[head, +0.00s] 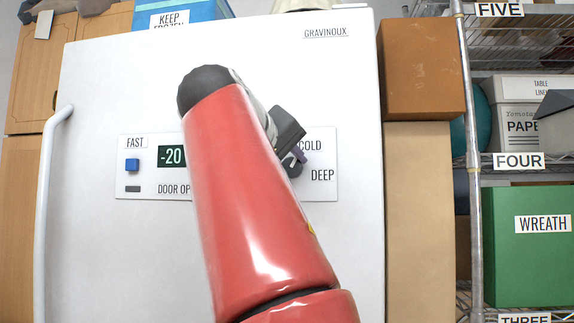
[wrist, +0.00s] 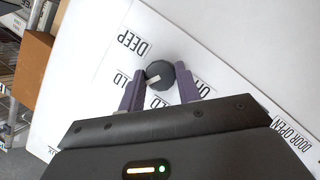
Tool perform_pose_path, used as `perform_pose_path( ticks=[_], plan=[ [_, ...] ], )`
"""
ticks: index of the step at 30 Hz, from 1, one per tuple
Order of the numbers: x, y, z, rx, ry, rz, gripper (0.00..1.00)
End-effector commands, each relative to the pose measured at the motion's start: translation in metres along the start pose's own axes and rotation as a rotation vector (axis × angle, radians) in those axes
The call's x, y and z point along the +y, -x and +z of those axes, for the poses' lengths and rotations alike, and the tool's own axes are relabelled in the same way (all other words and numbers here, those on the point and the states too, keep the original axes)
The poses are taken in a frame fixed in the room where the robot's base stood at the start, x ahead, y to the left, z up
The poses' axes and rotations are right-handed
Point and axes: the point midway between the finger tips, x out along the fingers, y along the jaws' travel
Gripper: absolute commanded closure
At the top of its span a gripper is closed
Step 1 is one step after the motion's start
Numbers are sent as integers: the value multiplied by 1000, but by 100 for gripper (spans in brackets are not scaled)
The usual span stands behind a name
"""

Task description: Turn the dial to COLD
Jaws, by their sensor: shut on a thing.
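The dial (wrist: 163,70) is a dark round knob with a pale pointer mark, on the white freezer's control panel (wrist: 100,62). In the wrist view my gripper (wrist: 161,75) has its two purple fingers on opposite sides of the dial, shut on it. The pointer mark faces the lower left, toward the left finger and a partly covered label ending in "LD". The DEEP label (wrist: 133,42) lies up and left of the dial. In the head view the COLD label (head: 311,146) sits above DEEP, beside my gripper (head: 297,160), which mostly covers the dial.
The freezer door (head: 95,245) has a long handle (head: 50,200) at left. The panel also has a blue FAST button (head: 132,165) and a display (head: 171,156) reading -20. Cardboard boxes (head: 425,70) and wire shelving (head: 473,220) stand close on the right.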

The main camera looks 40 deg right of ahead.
Motion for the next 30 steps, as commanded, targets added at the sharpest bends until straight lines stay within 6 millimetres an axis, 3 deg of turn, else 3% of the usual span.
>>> perform_pose_path(
  ticks=[23, 24, 29, 30],
  plan=[
    [0, -1, 0, -2, -101, -44, 89],
    [0, -1, 0, -2, -101, -44, 65],
    [0, 0, 0, -1, -101, -43, 45],
    [0, 0, 0, -1, -101, -43, 45]
  ],
)
